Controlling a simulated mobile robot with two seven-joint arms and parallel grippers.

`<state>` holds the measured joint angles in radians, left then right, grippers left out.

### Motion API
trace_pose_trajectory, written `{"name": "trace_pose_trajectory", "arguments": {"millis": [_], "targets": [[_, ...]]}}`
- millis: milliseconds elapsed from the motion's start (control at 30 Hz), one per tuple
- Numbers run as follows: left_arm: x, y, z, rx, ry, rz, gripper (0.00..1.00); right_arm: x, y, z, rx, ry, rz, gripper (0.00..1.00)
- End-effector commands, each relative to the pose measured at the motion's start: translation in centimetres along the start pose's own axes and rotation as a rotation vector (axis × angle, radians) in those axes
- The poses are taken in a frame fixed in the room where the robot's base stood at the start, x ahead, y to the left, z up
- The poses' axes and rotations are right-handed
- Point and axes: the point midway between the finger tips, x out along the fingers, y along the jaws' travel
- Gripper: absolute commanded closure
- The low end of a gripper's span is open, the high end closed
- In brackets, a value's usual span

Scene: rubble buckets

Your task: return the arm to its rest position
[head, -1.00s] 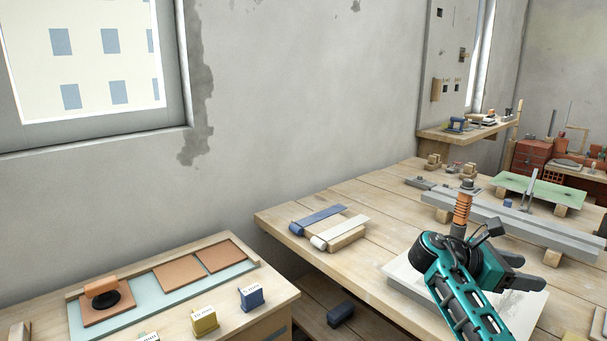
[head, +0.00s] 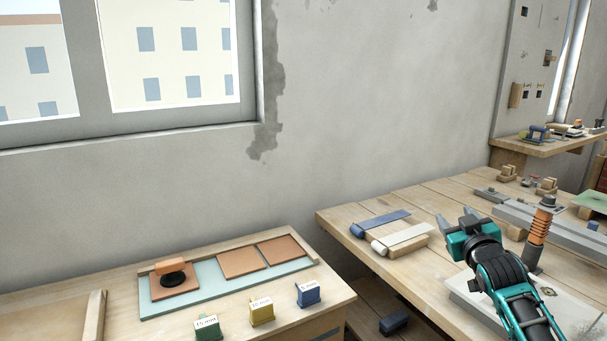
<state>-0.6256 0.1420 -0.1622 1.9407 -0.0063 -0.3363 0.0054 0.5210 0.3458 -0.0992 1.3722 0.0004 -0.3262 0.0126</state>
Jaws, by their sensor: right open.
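My right gripper (head: 454,217) is above the long wooden workbench (head: 345,222), at the right of the head view. Its teal and black arm comes in from the bottom right. Its two grey fingers point away from me and stand apart, with nothing between them. My left gripper is not in view.
An orange spring on a post (head: 538,230) stands just right of my right wrist. A pale slab (head: 562,308) lies under the arm. Blue and white rolled strips (head: 400,235) lie left of the gripper. A lower bench holds tiles (head: 241,263) and labelled blocks (head: 261,311).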

Motion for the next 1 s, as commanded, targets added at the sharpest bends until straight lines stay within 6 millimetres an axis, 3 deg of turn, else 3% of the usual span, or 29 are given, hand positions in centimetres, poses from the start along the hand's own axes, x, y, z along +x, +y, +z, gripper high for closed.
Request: {"name": "trace_pose_trajectory", "arguments": {"millis": [33, 267, 367, 500, 633, 800, 900, 1000], "targets": [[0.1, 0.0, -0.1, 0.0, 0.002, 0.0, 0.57, -1.3, -2.1, 3.0, -0.003, -0.045, -0.032, 0.43], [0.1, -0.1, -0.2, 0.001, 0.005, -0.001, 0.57, -7.6, -8.6, 10.3, 0.016, -0.145, -0.135, 0.43], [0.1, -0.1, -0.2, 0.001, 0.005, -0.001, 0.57, -11.7, -11.7, 13.8, 0.035, -0.203, -0.186, 0.43], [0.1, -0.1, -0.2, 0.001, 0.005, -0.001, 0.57, -18.8, -15.8, 18.2, 0.075, -0.294, -0.258, 0.43], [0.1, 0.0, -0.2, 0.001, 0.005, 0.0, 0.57, -25.8, -18.8, 21.0, 0.12, -0.379, -0.314, 0.43], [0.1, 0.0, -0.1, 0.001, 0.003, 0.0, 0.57, -33.4, -21.1, 22.8, 0.175, -0.474, -0.36, 0.43], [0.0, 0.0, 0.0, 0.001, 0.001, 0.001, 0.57, -36.3, -21.8, 23.1, 0.196, -0.51, -0.374, 0.43], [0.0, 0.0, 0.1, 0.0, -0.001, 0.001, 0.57, -37.8, -22.1, 23.2, 0.209, -0.53, -0.38, 0.43]]}}
